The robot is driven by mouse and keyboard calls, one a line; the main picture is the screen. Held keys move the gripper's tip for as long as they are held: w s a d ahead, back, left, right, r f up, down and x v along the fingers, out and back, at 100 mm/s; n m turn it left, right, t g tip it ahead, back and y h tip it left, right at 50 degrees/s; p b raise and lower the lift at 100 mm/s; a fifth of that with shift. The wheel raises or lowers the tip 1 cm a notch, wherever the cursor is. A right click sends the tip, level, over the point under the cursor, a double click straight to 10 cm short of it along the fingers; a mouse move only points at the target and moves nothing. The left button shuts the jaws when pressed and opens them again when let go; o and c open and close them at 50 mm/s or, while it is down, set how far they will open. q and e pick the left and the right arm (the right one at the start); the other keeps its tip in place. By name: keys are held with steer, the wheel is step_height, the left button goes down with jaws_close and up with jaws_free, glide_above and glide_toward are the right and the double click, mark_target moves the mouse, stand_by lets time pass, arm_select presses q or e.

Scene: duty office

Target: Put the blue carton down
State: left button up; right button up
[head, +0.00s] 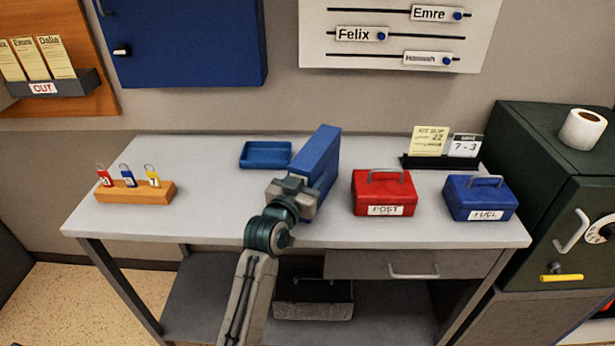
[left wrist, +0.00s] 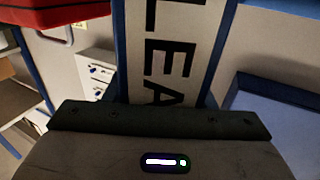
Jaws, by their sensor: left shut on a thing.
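The blue carton (head: 324,160) is upright over the middle of the grey desk (head: 215,215), between the blue tray and the red POST box. My left gripper (head: 300,192) is shut on its near side. In the left wrist view the carton (left wrist: 178,40) fills the upper middle, with a white face lettered "LEA" and blue edges. The left gripper (left wrist: 160,120) lies across the bottom of that view. Its fingertips and the carton's underside are hidden, so I cannot tell whether the carton touches the desk. My right gripper is not in view.
A blue tray (head: 265,163) lies left of the carton. A red POST box (head: 382,200) and a blue FUEL box (head: 480,206) stand to the right. A wooden key block (head: 135,194) is at the left. Bare desk lies between block and gripper.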

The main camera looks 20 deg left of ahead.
arm_select(q)
steer(key=o, duration=1.4)
steer(key=shift+w+f, duration=0.1)
steer(key=shift+f, duration=0.05)
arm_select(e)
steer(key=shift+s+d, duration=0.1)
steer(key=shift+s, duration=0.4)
arm_select(q)
steer(key=s, duration=0.4)
steer(key=s+a+b, duration=0.1)
steer(key=s, duration=0.3)
steer(key=s+b, duration=0.1)
steer(key=s, duration=0.3)
steer(key=shift+a+r, duration=0.15)
steer(key=shift+r, duration=0.05)
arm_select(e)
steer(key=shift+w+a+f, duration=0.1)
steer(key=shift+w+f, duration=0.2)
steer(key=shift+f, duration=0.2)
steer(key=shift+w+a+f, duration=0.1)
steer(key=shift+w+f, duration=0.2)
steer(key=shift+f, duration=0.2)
